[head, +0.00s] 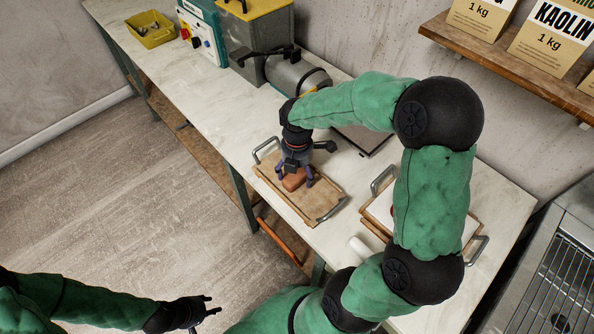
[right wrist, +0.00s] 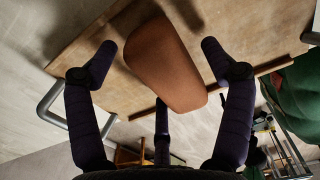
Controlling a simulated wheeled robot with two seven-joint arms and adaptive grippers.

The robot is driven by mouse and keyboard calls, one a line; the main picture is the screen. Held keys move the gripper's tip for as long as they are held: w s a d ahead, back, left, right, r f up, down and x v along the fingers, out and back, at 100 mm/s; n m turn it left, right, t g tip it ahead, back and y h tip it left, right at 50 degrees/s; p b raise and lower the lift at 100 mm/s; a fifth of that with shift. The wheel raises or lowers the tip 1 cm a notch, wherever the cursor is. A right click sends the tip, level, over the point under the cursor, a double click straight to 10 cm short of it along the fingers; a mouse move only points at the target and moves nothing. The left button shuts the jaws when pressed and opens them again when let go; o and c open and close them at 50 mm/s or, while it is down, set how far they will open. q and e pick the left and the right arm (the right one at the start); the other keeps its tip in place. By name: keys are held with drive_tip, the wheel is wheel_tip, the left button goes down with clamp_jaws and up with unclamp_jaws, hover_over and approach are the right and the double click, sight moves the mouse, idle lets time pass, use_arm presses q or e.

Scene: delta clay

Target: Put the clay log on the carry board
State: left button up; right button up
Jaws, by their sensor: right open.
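The brown clay log (head: 294,179) lies on the wooden carry board (head: 312,205), which has metal handles at both ends and sits on the bench. My right gripper (head: 297,174) is right above the log, its fingers around it. In the right wrist view the log (right wrist: 166,62) rests on the board (right wrist: 245,35) between the spread fingers of the gripper (right wrist: 158,75), with gaps at the sides. The right gripper is open. My left gripper (head: 210,305) is low at the front, away from the bench, its fingers seen apart and empty.
A second board with handles (head: 378,207) lies to the right, partly hidden by my right arm. A white mug-like object (head: 360,248) is near the bench's front edge. A grey machine (head: 290,75) and a yellow tray (head: 151,29) stand further back. A shelf with kaolin bags (head: 550,38) hangs at upper right.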

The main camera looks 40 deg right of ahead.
wheel_tip(320, 180, up, 12)
drive_tip(key=p, duration=0.4)
drive_tip(key=shift+r, duration=0.15)
drive_tip(key=shift+s, duration=0.1)
idle(0.3)
